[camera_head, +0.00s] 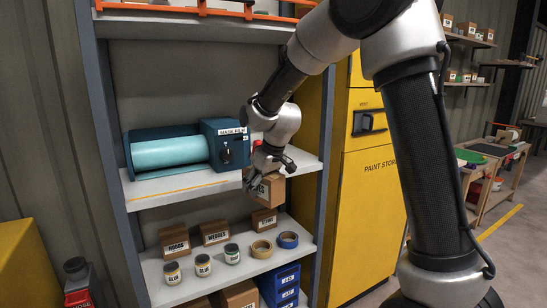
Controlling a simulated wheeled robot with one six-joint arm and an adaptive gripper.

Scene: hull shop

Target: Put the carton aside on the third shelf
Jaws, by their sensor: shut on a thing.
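My gripper (267,168) is shut on a small brown carton (272,190) with a white label, in front of the right part of the shelf that bears the teal roll. The label's text is partly hidden by the fingers. The carton hangs slightly tilted at about that shelf's front edge; I cannot tell whether it touches the board. The shelf unit has a grey upper shelf (190,27), the roll's shelf (170,188), and a lower shelf (200,272) with cartons, jars and tape rolls.
A teal roll dispenser (228,150) fills much of the middle shelf. On the lower shelf stand cartons (215,233), jars (203,265) and tape rolls (262,249). Blue bins (280,287) sit beneath. A yellow paint cabinet (372,210) adjoins the unit's right side.

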